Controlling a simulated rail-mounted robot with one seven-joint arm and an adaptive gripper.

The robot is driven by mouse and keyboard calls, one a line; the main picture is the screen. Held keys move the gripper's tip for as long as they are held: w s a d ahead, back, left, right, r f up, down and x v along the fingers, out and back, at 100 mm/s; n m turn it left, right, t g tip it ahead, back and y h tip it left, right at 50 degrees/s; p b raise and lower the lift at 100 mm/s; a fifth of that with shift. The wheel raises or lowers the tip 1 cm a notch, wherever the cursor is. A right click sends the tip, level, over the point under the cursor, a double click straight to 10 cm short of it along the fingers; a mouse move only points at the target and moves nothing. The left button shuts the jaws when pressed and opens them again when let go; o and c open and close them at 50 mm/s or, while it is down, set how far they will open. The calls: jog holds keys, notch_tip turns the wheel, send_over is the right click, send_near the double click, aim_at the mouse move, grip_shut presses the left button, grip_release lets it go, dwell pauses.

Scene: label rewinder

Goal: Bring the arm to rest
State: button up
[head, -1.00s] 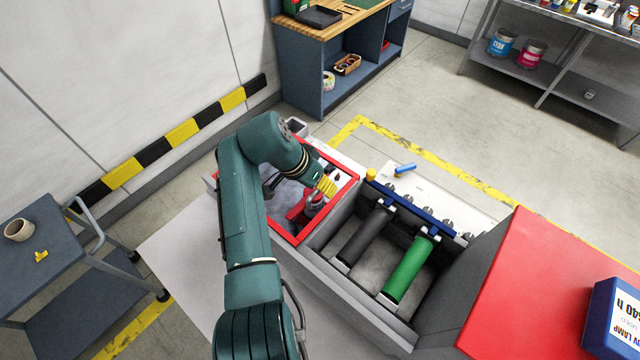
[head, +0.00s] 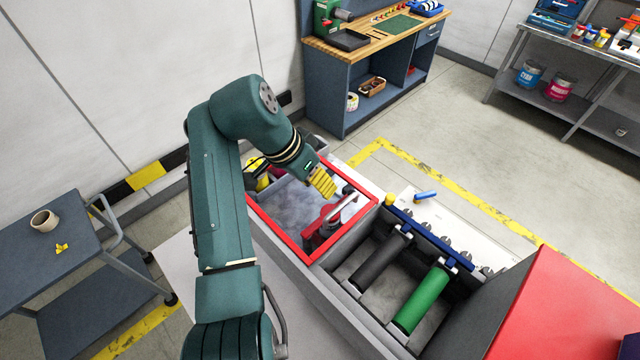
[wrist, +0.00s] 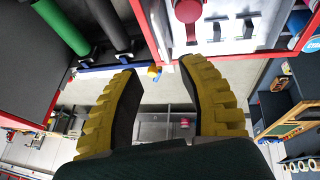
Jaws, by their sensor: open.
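My gripper (head: 323,184) has yellow ribbed fingers and hangs at the end of my teal arm, above the red-framed bay of the machine. In the wrist view the two fingers (wrist: 157,100) stand apart with nothing between them. In the head view the gripper is near a red and grey part (head: 330,220) in the bay, but apart from it as far as I can tell. The same red part shows at the top of the wrist view (wrist: 188,10).
Right of the bay lie a black roller (head: 380,257) and a green roller (head: 421,301), with a blue bar (head: 428,231) behind them. A red cover (head: 560,310) is at lower right. A cart (head: 50,255) with a mug (head: 44,221) stands left. A workbench (head: 345,110) stands behind.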

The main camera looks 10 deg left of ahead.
jog(key=s+d+f+m+t+y+p, duration=0.15)
jog(key=d+t+p, duration=0.3)
jog(key=d, duration=0.75)
jog(key=s+r+n+t+y, duration=0.1)
jog(key=s+r+t, duration=0.3)
jog(key=r, duration=0.7)
jog(key=s+r+n+t+p, duration=0.1)
jog(key=s+r+n+t, duration=0.3)
jog(key=r, duration=0.7)
jog(key=s+r+n+t+y, duration=0.1)
jog(key=s+r+n+t, duration=0.2)
jog(key=s+r+t, duration=0.3)
notch_tip(320, 180, up, 6)
jog(key=shift+a+f+t+y, duration=0.25)
jog(key=shift+t+y, duration=0.1)
jog(key=shift+t, duration=0.4)
jog(key=shift+n, duration=0.25)
